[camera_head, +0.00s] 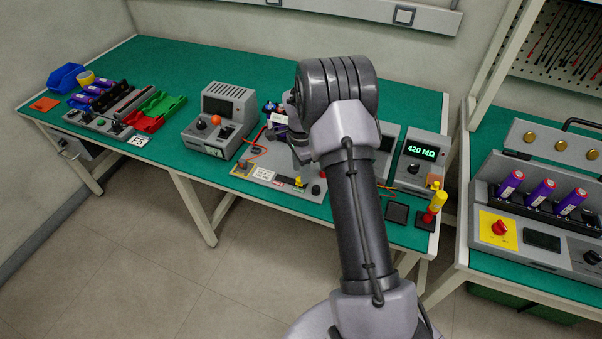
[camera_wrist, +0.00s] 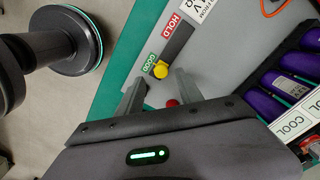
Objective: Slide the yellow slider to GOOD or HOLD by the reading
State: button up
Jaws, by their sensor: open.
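The yellow slider (camera_wrist: 160,70) shows in the wrist view at the lower end of a dark track, beside the green GOOD label (camera_wrist: 151,60). The red HOLD label (camera_wrist: 171,26) lies further up the track. The slider also shows in the head view (camera_head: 298,181), near the panel's front edge. The meter (camera_head: 421,151) reads 420 MΩ in green. My gripper (camera_wrist: 159,79) is open, with its fingertips on either side of the slider in the picture; I cannot tell whether they touch it.
A red button (camera_wrist: 172,103) is close to the right finger. Purple cells (camera_wrist: 290,86) lie at the right of the wrist view. A grey box with an orange knob (camera_head: 216,119) stands left of the panel.

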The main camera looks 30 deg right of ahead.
notch_tip(320, 180, up, 15)
jog(key=p, duration=0.4)
jog(key=shift+f, duration=0.1)
